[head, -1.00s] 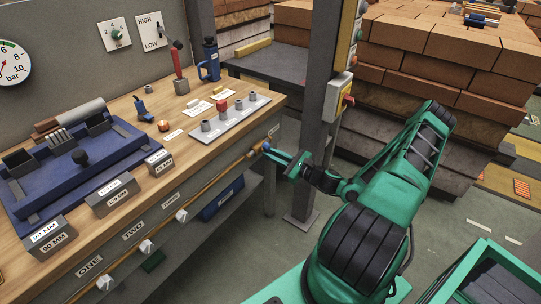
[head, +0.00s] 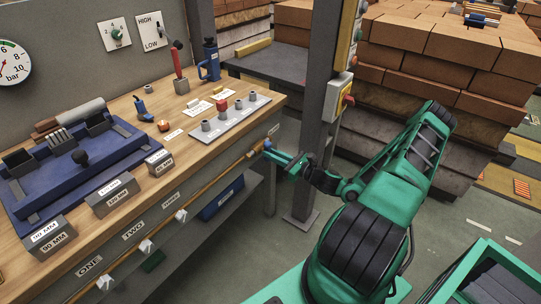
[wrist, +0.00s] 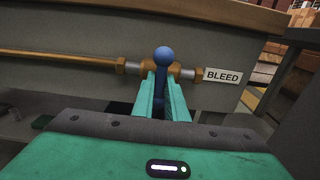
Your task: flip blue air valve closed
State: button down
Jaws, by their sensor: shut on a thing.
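The blue air valve handle (wrist: 163,54) has a round knob and a stem, and stands in the middle of the wrist view. It sits at a brass valve body (wrist: 185,72) on the pipe under the bench's front edge. My gripper (wrist: 162,76) has its teal fingers on either side of the blue stem, shut on it. The knob shows above the fingertips. In the head view my gripper (head: 276,154) reaches left to the pipe's right end, where the blue handle (head: 267,144) is small and partly hidden by the fingers.
A "BLEED" label (wrist: 223,76) is right of the valve. The brass pipe (head: 205,190) runs along the bench front with several white valve handles. The wooden bench top (head: 180,150) holds a blue fixture and labelled blocks. A grey post (head: 315,120) stands behind my gripper.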

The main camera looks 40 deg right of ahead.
jog(key=c, duration=1.8)
grip_release()
jog(key=shift+o, duration=0.2)
jog(key=v, duration=1)
jog(key=shift+s+d, duration=0.2)
jog(key=shift+s, duration=0.15)
jog(key=shift+a, duration=0.1)
jog(key=s+a+r+n+g+y, duration=0.25)
jog(key=s+a+n+g, duration=0.55)
jog(key=n+g, duration=0.6)
jog(key=s+r+n+g+h, duration=0.1)
jog(key=s+r+n+h, duration=0.3)
jog(key=r, duration=0.7)
jog(key=s+a+r+n+g+h, duration=0.1)
jog(key=s+r+n+g+h, duration=0.1)
jog(key=s+r+n+h, duration=0.2)
jog(key=s+r+n, duration=0.3)
jog(key=s+r, duration=0.5)
jog(key=s, duration=0.1)
jog(key=shift+s+a+r+n, duration=0.2)
jog(key=shift+s+r+n, duration=0.1)
jog(key=shift+n, duration=0.1)
